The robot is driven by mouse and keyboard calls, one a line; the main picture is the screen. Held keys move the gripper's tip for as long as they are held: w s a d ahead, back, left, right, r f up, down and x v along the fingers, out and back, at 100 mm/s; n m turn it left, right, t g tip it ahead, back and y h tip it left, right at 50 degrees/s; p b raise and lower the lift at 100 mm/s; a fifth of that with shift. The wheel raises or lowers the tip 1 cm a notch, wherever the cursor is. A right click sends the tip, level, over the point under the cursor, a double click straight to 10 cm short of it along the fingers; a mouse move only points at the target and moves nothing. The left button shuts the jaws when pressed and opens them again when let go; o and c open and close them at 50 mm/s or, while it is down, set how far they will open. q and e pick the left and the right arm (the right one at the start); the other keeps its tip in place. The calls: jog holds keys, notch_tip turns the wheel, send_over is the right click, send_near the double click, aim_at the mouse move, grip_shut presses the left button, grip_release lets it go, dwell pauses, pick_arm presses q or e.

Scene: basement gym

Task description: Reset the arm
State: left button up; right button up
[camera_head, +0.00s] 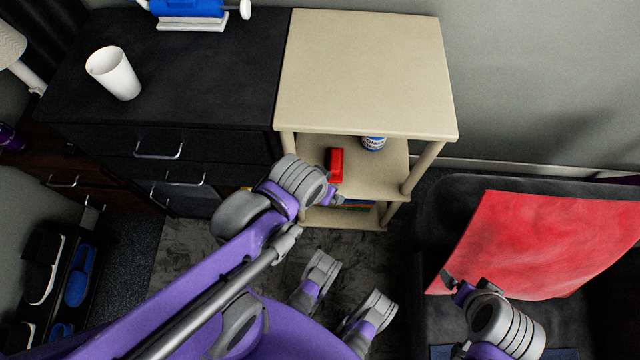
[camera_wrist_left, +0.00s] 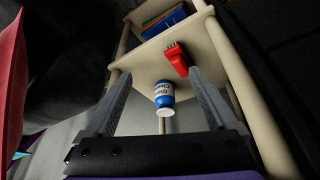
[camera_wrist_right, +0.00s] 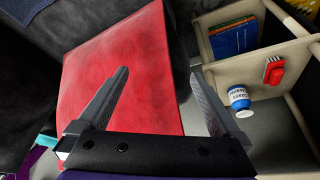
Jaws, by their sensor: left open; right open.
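My left gripper (camera_wrist_left: 158,95) is open and empty in the left wrist view. It points at the middle shelf of the beige shelf unit. In the head view its fingers are mostly hidden behind my own wrist, close to the red object. My right gripper (camera_wrist_right: 160,95) is open and empty in the right wrist view. It faces the red cloth or panel (camera_wrist_right: 122,70). In the head view my right gripper (camera_head: 452,284) is at the lower left edge of that red sheet (camera_head: 540,245).
The beige shelf unit (camera_head: 365,70) holds a red object (camera_head: 336,165) and a blue-and-white bottle (camera_head: 374,143) on its middle shelf. A white cup (camera_head: 113,73) stands on the black dresser (camera_head: 215,60) to the left. The unit's top is clear.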

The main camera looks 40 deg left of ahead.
pick_arm(q)
jog(key=shift+s+r+m, duration=0.4)
jog(key=shift+s+r, duration=0.35)
jog(key=shift+r, duration=0.1)
notch_tip(320, 180, up, 18)
jog(key=w+t+p, duration=0.1)
jog(key=p, duration=1.4)
jog(key=shift+w+f+p, duration=0.25)
jog(key=shift+w+p, duration=0.05)
jog(key=shift+w, duration=0.05)
pick_arm(e)
notch_tip(320, 180, up, 18)
jog(key=w, duration=0.1)
jog(key=shift+w+f+t, duration=0.25)
jog(key=shift+w+t, duration=0.15)
pick_arm(q)
jog(key=shift+w, duration=0.15)
pick_arm(e)
jog(key=shift+w, duration=0.1)
